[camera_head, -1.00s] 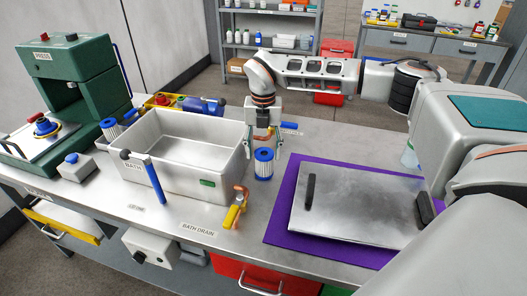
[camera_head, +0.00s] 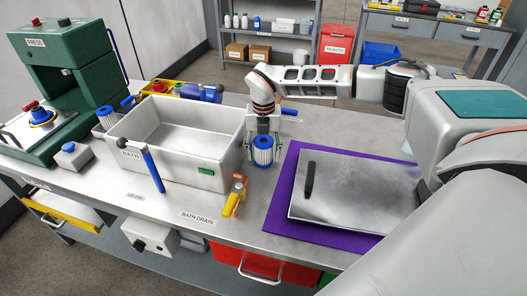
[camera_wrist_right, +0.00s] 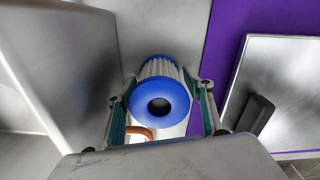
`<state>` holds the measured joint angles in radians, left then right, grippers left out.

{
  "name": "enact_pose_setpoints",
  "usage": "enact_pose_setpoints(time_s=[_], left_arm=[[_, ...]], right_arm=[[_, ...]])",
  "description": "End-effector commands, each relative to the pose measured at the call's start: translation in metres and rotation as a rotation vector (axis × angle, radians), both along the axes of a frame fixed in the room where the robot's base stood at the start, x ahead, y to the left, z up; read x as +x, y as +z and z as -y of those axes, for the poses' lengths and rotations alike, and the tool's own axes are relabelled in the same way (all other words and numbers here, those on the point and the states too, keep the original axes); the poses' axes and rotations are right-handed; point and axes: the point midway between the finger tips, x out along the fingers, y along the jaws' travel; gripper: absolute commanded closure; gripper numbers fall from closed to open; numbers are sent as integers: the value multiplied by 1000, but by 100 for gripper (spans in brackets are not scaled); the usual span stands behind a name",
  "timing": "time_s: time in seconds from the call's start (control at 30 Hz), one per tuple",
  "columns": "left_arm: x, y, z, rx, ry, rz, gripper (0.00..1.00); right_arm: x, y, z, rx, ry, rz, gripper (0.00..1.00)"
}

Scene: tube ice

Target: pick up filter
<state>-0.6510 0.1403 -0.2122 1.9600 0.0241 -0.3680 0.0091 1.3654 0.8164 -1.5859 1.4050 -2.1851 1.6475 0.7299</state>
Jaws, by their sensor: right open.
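A filter (camera_head: 263,151), a white pleated cylinder with blue end caps, stands upright on the bench just right of the metal bath. My right gripper (camera_head: 264,157) points down over it, its fingers open on either side of the filter. In the right wrist view the filter (camera_wrist_right: 161,97) shows its blue ring end and dark hole between the two green-lined fingers, with small gaps visible beside it. A second similar filter (camera_head: 106,117) is at the left, between the press and the bath, partly hidden. My left gripper is not in view.
The bath (camera_head: 180,165) stands close to the left of the filter. A copper pipe with a yellow-handled valve (camera_head: 235,195) is in front. A purple mat (camera_head: 275,217) with a metal lid (camera_head: 350,195) lies to the right. A green press (camera_head: 70,85) is at far left.

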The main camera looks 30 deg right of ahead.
Motion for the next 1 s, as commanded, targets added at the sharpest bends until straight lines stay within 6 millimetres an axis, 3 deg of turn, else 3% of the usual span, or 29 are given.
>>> enact_pose_setpoints(time_s=[0.2, 0.3, 0.33, 0.77, 1.0], left_arm=[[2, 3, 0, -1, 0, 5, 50], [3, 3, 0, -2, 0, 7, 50], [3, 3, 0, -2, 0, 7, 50], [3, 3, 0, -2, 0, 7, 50], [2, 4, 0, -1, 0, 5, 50]], right_arm=[[0, 0, 0, 0, 0, 1, 51], [0, 0, 0, 0, 0, 1, 77], [0, 0, 0, 0, 0, 1, 79], [1, 5, 0, 0, 0, 3, 79], [2, 35, 0, 1, 2, 6, 79]])
